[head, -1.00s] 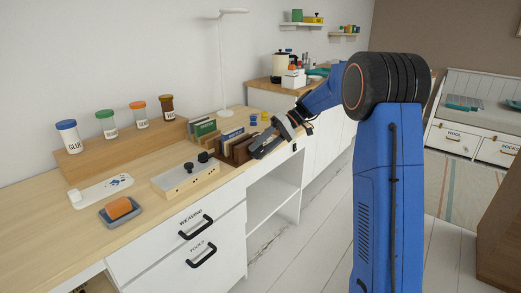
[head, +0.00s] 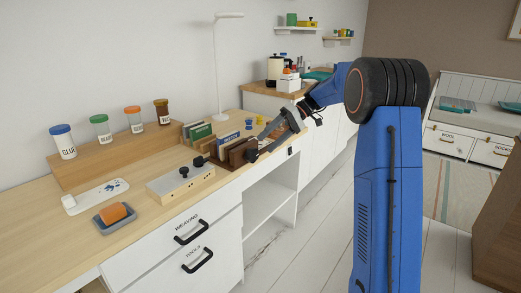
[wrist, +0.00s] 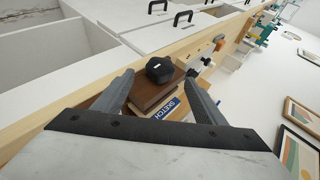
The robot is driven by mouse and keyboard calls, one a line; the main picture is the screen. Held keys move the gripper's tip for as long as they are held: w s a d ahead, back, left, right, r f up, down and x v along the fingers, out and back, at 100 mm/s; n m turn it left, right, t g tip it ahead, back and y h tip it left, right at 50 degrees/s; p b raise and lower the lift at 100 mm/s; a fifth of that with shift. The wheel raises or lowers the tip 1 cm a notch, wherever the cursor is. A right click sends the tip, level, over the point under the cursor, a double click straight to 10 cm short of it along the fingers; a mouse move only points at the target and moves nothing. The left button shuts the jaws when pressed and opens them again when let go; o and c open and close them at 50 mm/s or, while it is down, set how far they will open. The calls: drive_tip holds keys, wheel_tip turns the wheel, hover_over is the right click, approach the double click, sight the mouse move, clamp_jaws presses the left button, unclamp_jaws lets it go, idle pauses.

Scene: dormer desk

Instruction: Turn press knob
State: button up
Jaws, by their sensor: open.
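A black faceted knob (wrist: 160,69) sits on a brown wooden block (wrist: 153,96), seen in the wrist view. The two stand beside a row of books; the brown block (head: 238,151) also shows in the head view at the desk's front edge. My gripper (wrist: 160,76) is open, with one finger on each side of the knob in the wrist view. I cannot tell whether either finger touches it. In the head view my gripper (head: 256,153) reaches down to the block from the right, and the knob is hard to make out there.
A pale box with black knobs (head: 178,186) stands just left of the block. Books (head: 228,141) stand close behind. A grey dish (head: 114,219) with an orange sponge, a white tray (head: 97,197) and several jars on a wooden riser (head: 110,161) are farther left. A lamp (head: 216,70) stands behind.

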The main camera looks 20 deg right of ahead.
drive_tip(key=v, duration=1)
drive_tip(key=shift+d, duration=0.2)
drive_tip(key=shift+r, duration=0.1)
drive_tip(key=s+a+m+t+h, duration=0.1)
drive_tip(key=s+a+m+h, duration=0.3)
drive_tip(key=s, duration=0.8)
drive_tip(key=s+a+n+t+h, duration=0.15)
drive_tip(key=s+a, duration=0.35)
drive_tip(key=s, duration=0.7)
drive_tip(key=s+f+t+h, duration=0.1)
drive_tip(key=s+f, duration=0.3)
drive_tip(key=s, duration=0.3)
drive_tip(key=s+d+f+m+t+h, duration=0.1)
drive_tip(key=s+f+h, duration=0.1)
drive_tip(key=s+f, duration=0.3)
drive_tip(key=s+f+m+t+h, duration=0.1)
drive_tip(key=s+f, duration=0.3)
drive_tip(key=s, duration=0.6)
drive_tip(key=shift+s+d+f+t+h, duration=0.3)
drive_tip(key=shift+t+h, duration=0.15)
drive_tip(key=shift+h, duration=0.1)
drive_tip(key=shift+m, duration=0.25)
